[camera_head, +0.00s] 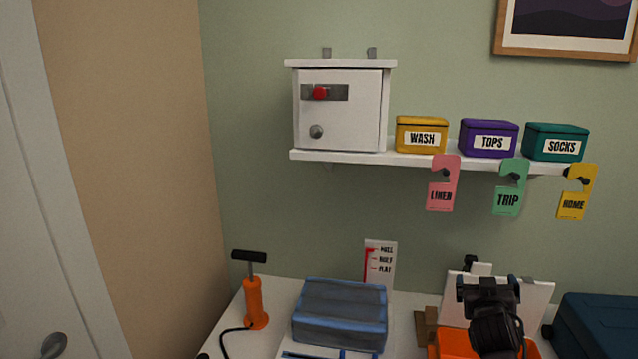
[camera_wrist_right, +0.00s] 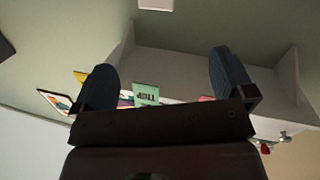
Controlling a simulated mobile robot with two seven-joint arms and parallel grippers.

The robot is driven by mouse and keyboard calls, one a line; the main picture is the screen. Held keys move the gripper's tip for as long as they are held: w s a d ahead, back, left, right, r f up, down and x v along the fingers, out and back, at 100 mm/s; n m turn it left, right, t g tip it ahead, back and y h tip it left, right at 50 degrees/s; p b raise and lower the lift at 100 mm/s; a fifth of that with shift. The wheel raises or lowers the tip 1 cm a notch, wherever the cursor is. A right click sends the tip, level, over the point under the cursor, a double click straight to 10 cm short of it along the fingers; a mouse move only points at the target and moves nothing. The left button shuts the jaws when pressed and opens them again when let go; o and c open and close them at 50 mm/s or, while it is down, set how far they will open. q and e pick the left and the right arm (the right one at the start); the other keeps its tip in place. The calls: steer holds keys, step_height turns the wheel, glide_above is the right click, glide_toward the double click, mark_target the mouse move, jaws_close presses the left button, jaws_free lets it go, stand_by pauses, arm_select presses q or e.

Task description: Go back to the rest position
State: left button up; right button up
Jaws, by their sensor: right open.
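My right gripper (camera_head: 488,288) is at the lower right in the head view, black and raised in front of a white panel and an orange object. In the right wrist view its two dark fingers (camera_wrist_right: 163,80) stand wide apart with nothing between them. That view shows the shelf and a green tag (camera_wrist_right: 146,94) beyond the fingers, tilted and seen from below. My left gripper is not in the head view.
A wall shelf (camera_head: 340,157) holds a shut white cabinet (camera_head: 355,105) and yellow, purple and teal boxes; three tags hang below. On the table are an orange pump (camera_head: 255,300), a blue striped bundle (camera_head: 340,315), an orange object (camera_head: 455,346) and a dark blue case (camera_head: 600,325).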

steer(key=s+a+f+n+g+y, duration=0.1)
steer(key=s+a+f+y, duration=0.1)
steer(key=s+f, duration=0.6)
steer(key=s+a+f+n+g+y, duration=0.1)
steer(key=s+a+f, duration=0.3)
steer(key=s, duration=1)
steer(key=s+a+f+n+g+y, duration=0.1)
steer(key=s+a+f+y, duration=0.2)
steer(key=s+f, duration=0.8)
steer(key=shift+s+f+g, duration=0.2)
steer(key=shift+f+g, duration=0.15)
steer(key=shift+g, duration=0.05)
